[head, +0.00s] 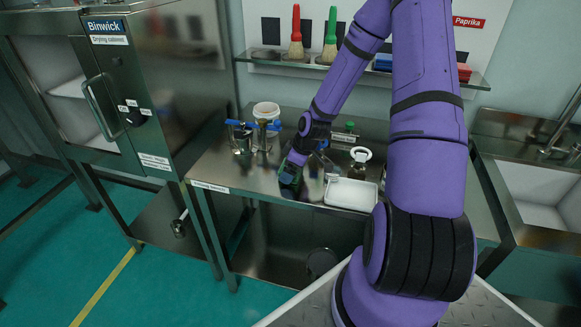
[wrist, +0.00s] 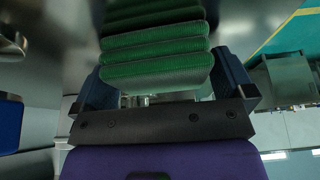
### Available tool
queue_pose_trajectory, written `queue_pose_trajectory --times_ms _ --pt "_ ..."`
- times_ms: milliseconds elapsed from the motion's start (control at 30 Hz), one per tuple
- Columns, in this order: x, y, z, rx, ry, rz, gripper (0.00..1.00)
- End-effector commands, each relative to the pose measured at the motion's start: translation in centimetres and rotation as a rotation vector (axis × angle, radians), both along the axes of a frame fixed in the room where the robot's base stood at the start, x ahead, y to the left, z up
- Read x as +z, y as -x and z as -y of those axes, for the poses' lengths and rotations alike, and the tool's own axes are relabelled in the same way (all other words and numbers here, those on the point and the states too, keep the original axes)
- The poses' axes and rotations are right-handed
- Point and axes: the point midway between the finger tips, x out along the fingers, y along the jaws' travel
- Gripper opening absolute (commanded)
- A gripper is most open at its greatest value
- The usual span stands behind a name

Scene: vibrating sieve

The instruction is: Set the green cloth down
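The green cloth (wrist: 155,62) is folded in several layers and fills the space between the two fingers of my gripper (wrist: 165,85) in the wrist view. Both fingers sit against its sides, so my gripper is shut on it. In the head view my gripper (head: 291,172) points down low over the left part of the steel table (head: 235,172). The cloth is mostly hidden by the gripper there, and I cannot tell whether it touches the tabletop.
A white tray (head: 351,194) lies right of my gripper. A jar with a white ring (head: 360,160) stands behind the tray. A white-topped container (head: 266,112) and blue-handled parts (head: 240,132) stand behind left. The drying cabinet (head: 160,85) borders the table's left side.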

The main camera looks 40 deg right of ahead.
Motion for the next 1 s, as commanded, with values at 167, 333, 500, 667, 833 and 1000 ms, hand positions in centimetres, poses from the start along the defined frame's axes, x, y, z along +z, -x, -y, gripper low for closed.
queue_pose_trajectory --times_ms 167,333,500,667,833,1000 --pt "0.2 0.0 0.0 0.0 0.001 0.001 1.0" --pt "1.9 0.5 0.5 -0.002 0.001 0.002 1.0" --pt "4.7 1.4 1.3 -0.003 0.002 0.003 1.0" --pt "7.2 2.3 1.9 -0.003 0.002 0.002 1.0" --pt "9.3 3.0 2.4 -0.003 0.002 0.001 1.0" --pt "10.7 3.4 2.7 -0.003 0.0 0.001 1.0"
